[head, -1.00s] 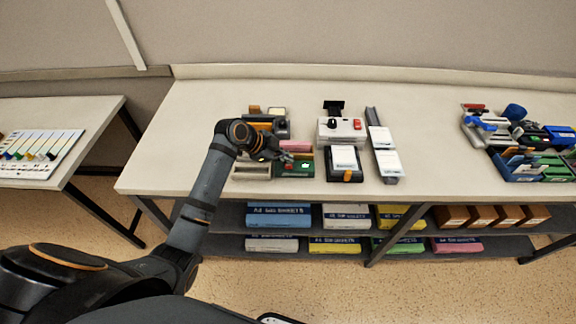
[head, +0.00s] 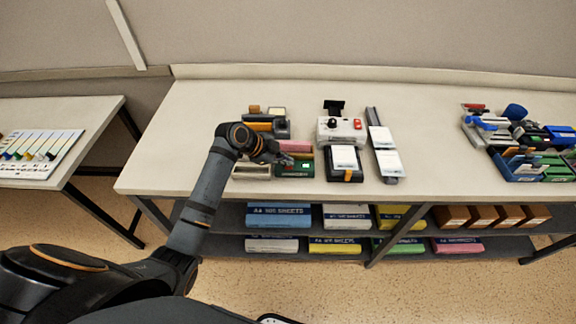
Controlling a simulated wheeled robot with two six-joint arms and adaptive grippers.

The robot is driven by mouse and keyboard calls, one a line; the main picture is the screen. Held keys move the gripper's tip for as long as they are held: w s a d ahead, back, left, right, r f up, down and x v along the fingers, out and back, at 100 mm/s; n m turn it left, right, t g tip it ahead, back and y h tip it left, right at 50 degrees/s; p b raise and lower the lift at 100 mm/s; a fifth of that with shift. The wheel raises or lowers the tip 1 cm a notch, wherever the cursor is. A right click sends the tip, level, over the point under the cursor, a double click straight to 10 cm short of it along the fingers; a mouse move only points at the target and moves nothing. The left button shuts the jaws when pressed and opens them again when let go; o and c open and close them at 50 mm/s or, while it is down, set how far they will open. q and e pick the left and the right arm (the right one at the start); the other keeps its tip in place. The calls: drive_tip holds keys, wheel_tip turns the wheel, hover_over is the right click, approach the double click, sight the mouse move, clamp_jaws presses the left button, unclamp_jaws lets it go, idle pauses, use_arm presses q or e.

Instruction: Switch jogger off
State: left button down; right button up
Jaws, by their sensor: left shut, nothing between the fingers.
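What looks like the jogger is the white machine (head: 328,131) on the long table, with a black knob (head: 330,124), a red control (head: 358,126) and a black upright part at its back. A black-framed tray with white paper (head: 344,158) sits right in front of it. My left gripper (head: 288,159) is shut and empty, left of the machine and apart from its red control. It is over or beside a green item with a small lit display (head: 303,168); whether it touches is too small to tell. My right gripper is not in view.
A pale tray (head: 251,172), a pink block (head: 297,146) and dark items with orange stand around my left gripper. A long grey device with white sheets (head: 384,150) is right of the machine. Blue and green office trays (head: 522,170) fill the right end. The table between is clear.

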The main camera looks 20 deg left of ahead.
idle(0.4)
use_arm(q)
drive_tip(key=shift+w+r+p, duration=0.15)
drive_tip(key=shift+r+p, duration=0.6)
drive_tip(key=r+p, duration=0.2)
drive_tip(key=r, duration=0.1)
drive_tip(key=r+p, duration=0.2)
drive_tip(key=shift+w+a, duration=0.15)
drive_tip(key=shift+w, duration=0.25)
drive_tip(key=shift+f, duration=0.1)
